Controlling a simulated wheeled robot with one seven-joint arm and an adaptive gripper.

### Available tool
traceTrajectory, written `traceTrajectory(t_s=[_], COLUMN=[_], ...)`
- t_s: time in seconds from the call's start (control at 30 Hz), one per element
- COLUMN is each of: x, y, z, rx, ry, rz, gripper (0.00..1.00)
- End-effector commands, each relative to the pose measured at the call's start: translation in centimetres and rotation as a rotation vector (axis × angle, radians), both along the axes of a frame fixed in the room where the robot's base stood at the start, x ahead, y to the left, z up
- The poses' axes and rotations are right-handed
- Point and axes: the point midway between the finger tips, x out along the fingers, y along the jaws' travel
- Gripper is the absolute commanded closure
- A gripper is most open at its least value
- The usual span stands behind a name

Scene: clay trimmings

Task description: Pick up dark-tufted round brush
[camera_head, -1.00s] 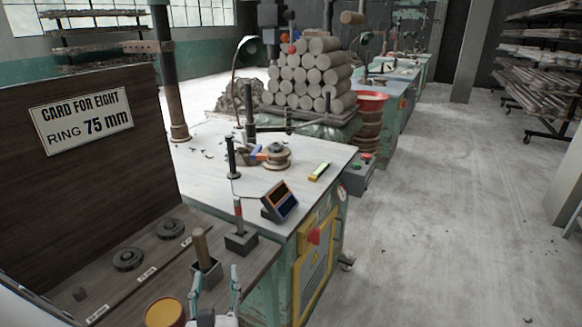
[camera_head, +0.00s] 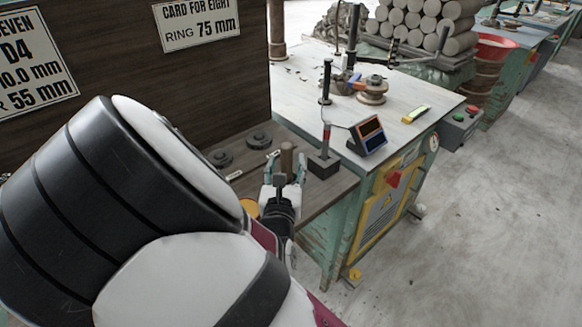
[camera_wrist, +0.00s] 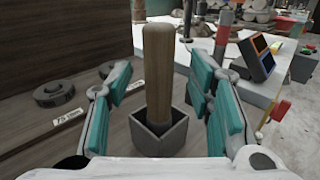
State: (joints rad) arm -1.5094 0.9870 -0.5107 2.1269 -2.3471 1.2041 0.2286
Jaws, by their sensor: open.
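A round wooden handle (camera_wrist: 158,70) stands upright in a square grey holder (camera_wrist: 160,142) in the wrist view. It also shows in the head view (camera_head: 286,158). Its lower end is hidden inside the holder, so I cannot see a dark tuft. My gripper (camera_wrist: 162,88) is open, with one teal-padded finger on each side of the handle and visible gaps between. In the head view my gripper (camera_head: 281,188) is at the wooden bench, right at the handle and holder.
A second holder (camera_head: 324,166) with a red-banded tool (camera_head: 326,140) stands to the right. Two dark rings (camera_head: 221,158) (camera_head: 259,140) lie on the bench (camera_head: 320,195) to the left. An upright sign board (camera_head: 215,80) rises behind. A small display (camera_head: 369,135) stands on the white table.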

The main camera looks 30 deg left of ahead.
Motion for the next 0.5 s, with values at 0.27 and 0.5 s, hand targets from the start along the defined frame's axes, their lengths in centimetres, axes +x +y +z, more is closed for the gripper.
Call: traceTrajectory(t_s=[0.27, 0.5], x=[2.6, 2.6], y=[1.2, 1.2], z=[0.1, 0.1], rx=[-0.001, -0.001], ry=[0.000, 0.000], rz=[0.000, 0.000], gripper=[0.53, 0.57])
